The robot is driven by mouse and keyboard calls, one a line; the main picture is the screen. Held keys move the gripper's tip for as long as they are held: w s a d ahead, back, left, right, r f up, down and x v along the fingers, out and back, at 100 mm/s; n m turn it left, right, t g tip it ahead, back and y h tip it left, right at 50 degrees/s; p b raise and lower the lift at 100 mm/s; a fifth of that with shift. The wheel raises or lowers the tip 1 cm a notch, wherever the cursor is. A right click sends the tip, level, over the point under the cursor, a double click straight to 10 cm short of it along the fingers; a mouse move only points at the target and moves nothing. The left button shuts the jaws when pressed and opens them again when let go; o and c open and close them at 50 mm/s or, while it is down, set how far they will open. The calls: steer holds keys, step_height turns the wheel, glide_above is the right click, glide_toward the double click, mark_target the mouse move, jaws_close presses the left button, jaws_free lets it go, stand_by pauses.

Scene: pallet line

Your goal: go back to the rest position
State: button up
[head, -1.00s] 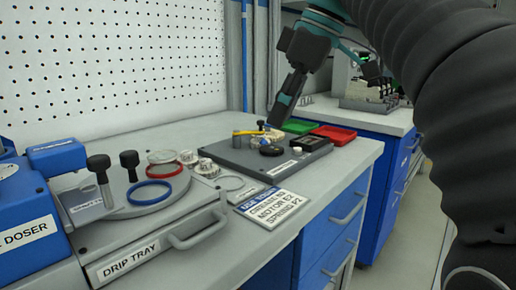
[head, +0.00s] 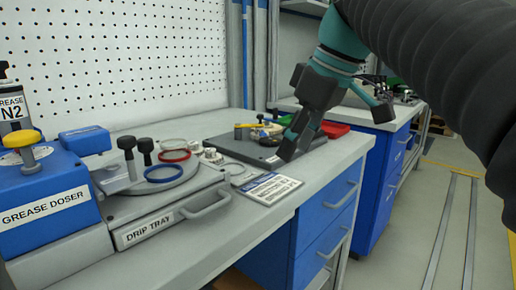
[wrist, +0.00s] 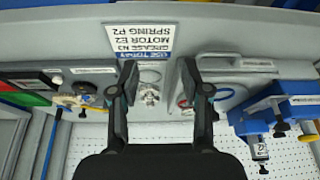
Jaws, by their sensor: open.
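My gripper (head: 294,143) is at the front right of the dark plate (head: 228,146) in the head view and hides part of it. In the wrist view my gripper (wrist: 158,78) has its two dark fingers wide apart with nothing held between them. Between the fingers, farther off, small metal parts (wrist: 149,94) and a white card (wrist: 141,40) show on the bench.
The bench (head: 215,243) holds a blue grease doser (head: 45,200), a drip tray (head: 150,233) with red and blue rings, and the card (head: 270,188). A red tray (head: 335,129) is behind my gripper. Free floor (head: 420,240) lies to the right.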

steer(key=s+d+f+m+t+h, duration=0.1)
steer(key=s+d+f+m, duration=0.2)
steer(key=f, duration=0.6)
steer(key=s+d+f+m+t+h, duration=0.1)
steer(key=s+d+f+m, duration=0.2)
steer(key=f, duration=0.7)
steer(key=s+d+f+m+t+h, duration=0.1)
steer(key=s+d+f+m, duration=0.2)
steer(key=s+f, duration=0.3)
step_height(320, 180, down, 3)
steer(key=shift+s+d+f+m+h, duration=0.2)
steer(key=shift+s+m+h, duration=0.15)
steer(key=shift+m, duration=0.35)
